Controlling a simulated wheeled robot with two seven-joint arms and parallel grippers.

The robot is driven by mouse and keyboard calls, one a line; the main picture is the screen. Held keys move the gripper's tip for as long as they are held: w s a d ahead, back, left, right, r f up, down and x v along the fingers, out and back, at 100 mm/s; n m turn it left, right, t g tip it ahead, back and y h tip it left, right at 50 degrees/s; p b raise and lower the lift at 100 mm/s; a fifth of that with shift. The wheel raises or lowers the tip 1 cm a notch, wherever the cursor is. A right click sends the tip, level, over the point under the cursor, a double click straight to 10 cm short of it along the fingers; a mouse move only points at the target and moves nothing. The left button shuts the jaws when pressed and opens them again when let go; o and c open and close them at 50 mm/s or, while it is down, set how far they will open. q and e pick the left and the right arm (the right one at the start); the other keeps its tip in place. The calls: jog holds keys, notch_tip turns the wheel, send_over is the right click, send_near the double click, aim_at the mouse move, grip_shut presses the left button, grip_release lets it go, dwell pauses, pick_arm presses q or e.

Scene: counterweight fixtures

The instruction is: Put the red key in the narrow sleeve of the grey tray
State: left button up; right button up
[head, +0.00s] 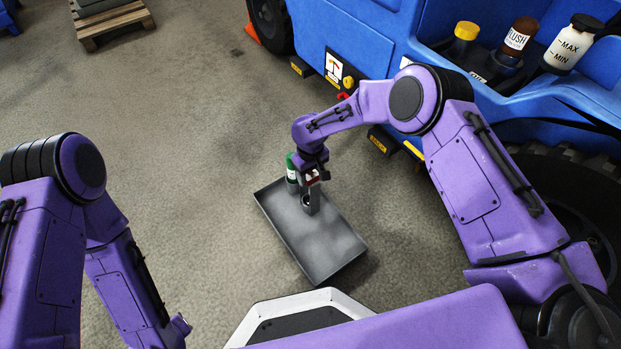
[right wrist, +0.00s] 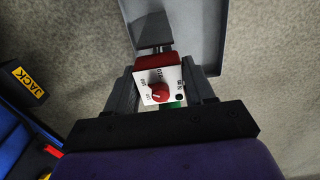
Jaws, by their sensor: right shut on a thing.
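My right gripper (head: 311,179) is over the far part of the grey tray (head: 335,245), which lies on the floor. In the right wrist view, my right gripper (right wrist: 160,88) is shut on the red key (right wrist: 155,62), which has a white labelled face and a round red knob. A narrow upright grey sleeve (head: 313,201) stands in the tray just below the gripper; its top is close to the key, and I cannot tell whether they touch. A grey piece, likely the sleeve, shows beyond the key (right wrist: 153,27). My left gripper is out of view.
A green-capped bottle (head: 291,170) stands at the tray's far-left side, close to my right gripper. The blue vehicle (head: 365,40) with large tyres is behind and to the right, carrying several bottles. The near part of the tray is bare, with open floor to its left.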

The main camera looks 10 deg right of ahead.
jog(key=shift+f, duration=0.8)
jog(key=shift+r, duration=0.15)
grip_shut()
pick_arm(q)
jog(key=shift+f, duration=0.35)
pick_arm(e)
jog(key=o, duration=1.4)
grip_release()
notch_tip(320, 180, up, 12)
jog(key=p, duration=0.5)
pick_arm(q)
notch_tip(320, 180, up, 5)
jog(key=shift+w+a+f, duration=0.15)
pick_arm(e)
jog(key=shift+s, duration=0.15)
